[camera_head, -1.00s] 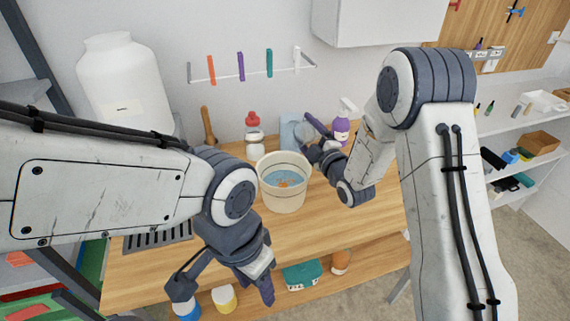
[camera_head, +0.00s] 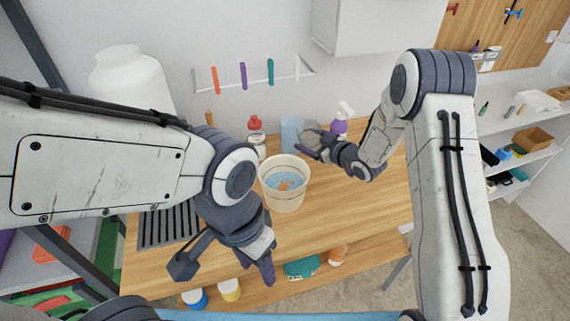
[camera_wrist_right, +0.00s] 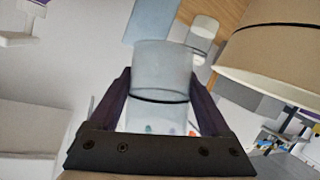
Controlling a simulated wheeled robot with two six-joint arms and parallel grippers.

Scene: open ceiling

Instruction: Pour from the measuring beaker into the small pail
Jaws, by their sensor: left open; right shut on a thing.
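The small pail (camera_head: 284,204) is cream-coloured and stands upright on the wooden bench, with something light blue and a bit of orange inside. It also shows in the right wrist view (camera_wrist_right: 275,70), at the upper right. The measuring beaker (camera_wrist_right: 163,70) is clear and sits between the fingers of my right gripper (camera_wrist_right: 162,105), which is shut on it. In the head view the beaker (camera_head: 311,138) is behind and right of the pail, apart from it. Its contents cannot be made out. My left gripper (camera_head: 228,272) is open and empty, in front of and left of the pail.
A red-capped bottle (camera_head: 255,123) and a purple spray bottle (camera_head: 338,127) stand at the back of the bench. A large white jug (camera_head: 132,78) is at the back left. A dark slotted grate (camera_head: 168,226) lies left. The bench right of the pail is clear.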

